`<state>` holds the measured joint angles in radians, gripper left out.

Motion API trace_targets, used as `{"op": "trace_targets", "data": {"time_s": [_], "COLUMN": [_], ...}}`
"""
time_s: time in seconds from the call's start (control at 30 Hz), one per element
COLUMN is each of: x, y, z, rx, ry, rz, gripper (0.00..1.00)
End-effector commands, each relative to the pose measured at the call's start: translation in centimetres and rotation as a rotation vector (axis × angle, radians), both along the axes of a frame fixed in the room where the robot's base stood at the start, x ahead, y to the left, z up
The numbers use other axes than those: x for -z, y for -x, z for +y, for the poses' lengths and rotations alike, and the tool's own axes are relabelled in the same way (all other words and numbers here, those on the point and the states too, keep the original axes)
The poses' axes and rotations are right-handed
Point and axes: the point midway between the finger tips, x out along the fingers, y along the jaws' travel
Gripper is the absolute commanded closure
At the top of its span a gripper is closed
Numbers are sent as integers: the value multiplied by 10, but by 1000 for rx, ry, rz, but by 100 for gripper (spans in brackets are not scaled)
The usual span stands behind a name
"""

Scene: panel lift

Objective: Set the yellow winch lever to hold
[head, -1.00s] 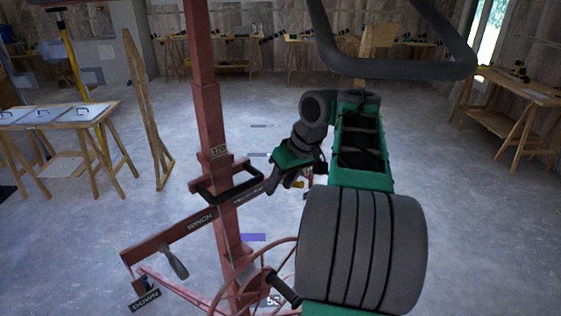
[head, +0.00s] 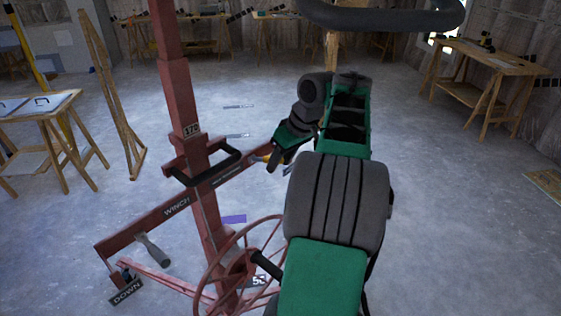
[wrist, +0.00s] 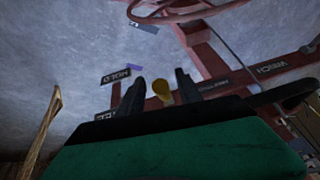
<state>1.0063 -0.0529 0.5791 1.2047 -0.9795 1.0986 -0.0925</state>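The yellow winch lever (wrist: 162,90) shows in the wrist view as a short yellow piece between my fingers. In the head view only a small bit of yellow (head: 265,158) shows, just left of my gripper (head: 277,156). My gripper (wrist: 159,80) is open, with a dark finger on each side of the lever; I cannot tell if either finger touches it. A dark HOLD plate (wrist: 116,75) is left of the fingers in the wrist view. The red panel lift (head: 185,110) carries a WINCH bar (head: 172,208) and a DOWN plate (head: 126,291) at its lower left end.
A red handwheel (head: 235,262) with a black grip is close to my arm, low in the head view. A black handle (head: 215,165) juts from the mast. Wooden trestle tables stand at the left (head: 45,115) and right (head: 480,68).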

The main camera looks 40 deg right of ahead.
Motion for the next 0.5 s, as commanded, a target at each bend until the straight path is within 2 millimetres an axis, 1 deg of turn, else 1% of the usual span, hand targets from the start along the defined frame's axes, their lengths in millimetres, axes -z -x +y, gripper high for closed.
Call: {"op": "trace_targets", "data": {"time_s": [0.03,0.07,0.5], "x": [0,0,0], "y": [0,0,0], "z": [-1,-1,-1], "rx": [1,1,2], "ry": [0,1,-1], "rz": [0,0,0], "gripper": [63,65,100]}}
